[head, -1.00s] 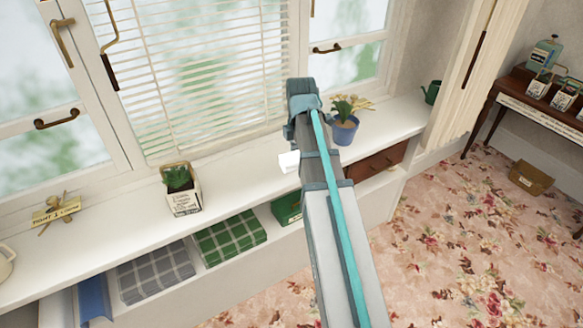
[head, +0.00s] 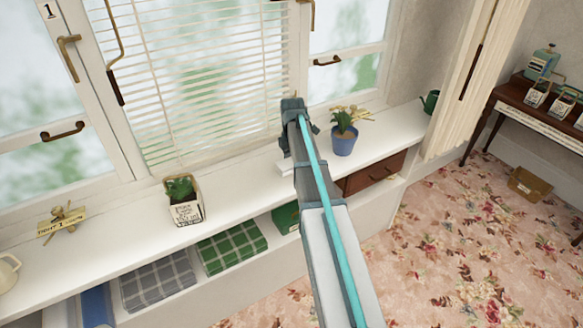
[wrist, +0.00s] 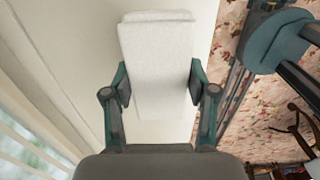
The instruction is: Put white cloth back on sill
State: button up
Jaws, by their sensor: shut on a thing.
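The white cloth (wrist: 158,65) is a folded, thick oblong pad between the two fingers of my gripper (wrist: 160,83) in the wrist view. My gripper is shut on its sides, and the cloth's far end sticks out beyond the fingertips. In the head view a small edge of the cloth (head: 285,168) shows left of my arm, over the white sill (head: 240,183). My arm hides the rest of the cloth and the fingers there. I cannot tell whether the cloth touches the sill.
A blue flowerpot (head: 343,140) stands on the sill just right of my arm. A boxed plant (head: 185,203) stands further left. Window blinds (head: 205,85) rise behind. The sill between the boxed plant and my arm is clear. Shelves with folded green cloth (head: 230,248) lie below.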

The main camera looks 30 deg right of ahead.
aim_at(291, 169)
jog(key=shift+w+d+f+p, duration=0.1)
jog(key=shift+w+f+p, duration=0.1)
jog(key=shift+w+f, duration=0.25)
jog(key=shift+w+d+f+p, duration=0.1)
jog(key=shift+w+f+p, duration=0.1)
jog(key=shift+f, duration=0.3)
jog(key=shift+f+p, duration=0.35)
jog(key=shift+f, duration=1)
jog(key=shift+f, duration=0.1)
jog(key=o, duration=1.1)
notch_tip(291, 169, up, 12)
jog(key=b, duration=0.2)
jog(key=shift+b, duration=0.4)
